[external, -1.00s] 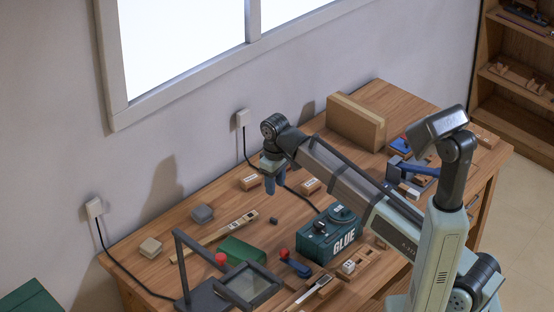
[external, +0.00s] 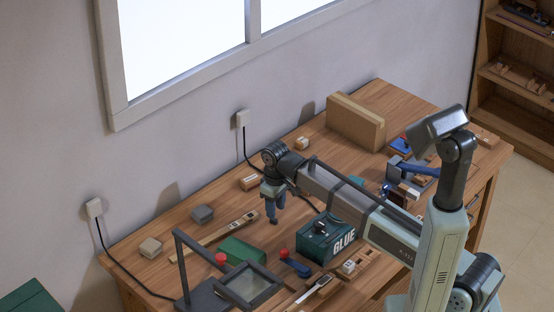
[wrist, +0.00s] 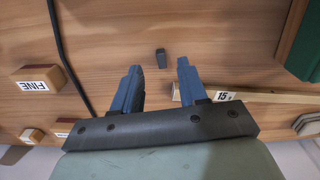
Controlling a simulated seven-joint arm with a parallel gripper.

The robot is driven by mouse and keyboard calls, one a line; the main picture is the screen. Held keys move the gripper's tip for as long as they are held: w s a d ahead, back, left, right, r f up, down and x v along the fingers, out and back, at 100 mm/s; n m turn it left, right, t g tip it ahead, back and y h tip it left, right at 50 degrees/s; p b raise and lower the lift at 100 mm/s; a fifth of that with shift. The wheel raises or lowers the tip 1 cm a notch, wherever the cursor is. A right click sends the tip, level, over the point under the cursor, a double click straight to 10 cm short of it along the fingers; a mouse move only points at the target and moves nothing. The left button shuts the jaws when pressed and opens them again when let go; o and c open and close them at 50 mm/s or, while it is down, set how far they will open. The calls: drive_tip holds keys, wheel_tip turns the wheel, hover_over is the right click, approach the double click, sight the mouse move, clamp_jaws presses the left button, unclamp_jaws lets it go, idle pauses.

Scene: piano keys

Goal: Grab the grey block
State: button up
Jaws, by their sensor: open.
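A small dark grey block (wrist: 161,58) lies on the table in the wrist view, just beyond and between my fingertips. In the external view my gripper hides most or all of it. My gripper (external: 272,219) points down over the table there, with blue fingers. In the wrist view my gripper (wrist: 158,68) is open, with nothing between its fingers. A larger grey block (external: 202,214) sits apart, further left near the wall.
A green GLUE box (external: 328,240) stands right of my gripper. A wooden strip (external: 232,226) lies to the left. A block marked FINE (wrist: 40,78) and a black cable (wrist: 60,45) lie left in the wrist view. A dark frame stand (external: 205,290) is at the front.

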sight(276, 220)
drive_tip(key=shift+s+d+f, duration=0.1)
drive_tip(key=shift+f, duration=1)
drive_tip(key=shift+s+d+f, duration=0.1)
drive_tip(key=shift+f, duration=1)
drive_tip(key=shift+c, duration=0.2)
clamp_jaws()
